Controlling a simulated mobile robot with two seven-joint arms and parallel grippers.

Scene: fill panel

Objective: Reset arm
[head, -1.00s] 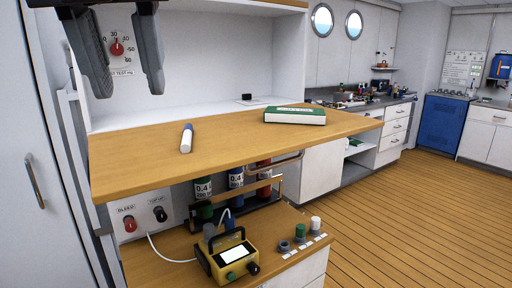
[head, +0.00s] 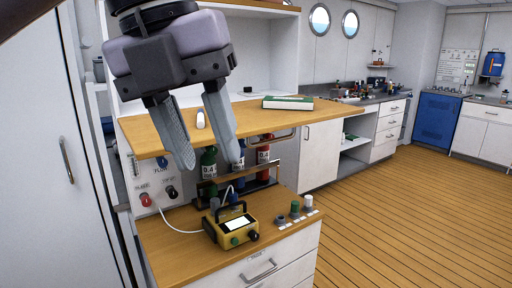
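My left gripper (head: 205,145) hangs at the upper left of the head view, fingers pointing down and spread apart. It is open, with nothing visible between the fingertips, and it covers part of the wooden shelf (head: 262,119) behind it. My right gripper does not show. The fill panel has a red knob (head: 145,200) and a black knob (head: 171,192) at its left. A yellow device (head: 232,229) with a screen stands on the lower wooden counter, a white cable running to the panel.
Gas bottles, one green (head: 208,163) and one red (head: 263,150), stand in a rack under the shelf. Small caps (head: 295,208) stand at the lower counter's right. The floor at right is clear.

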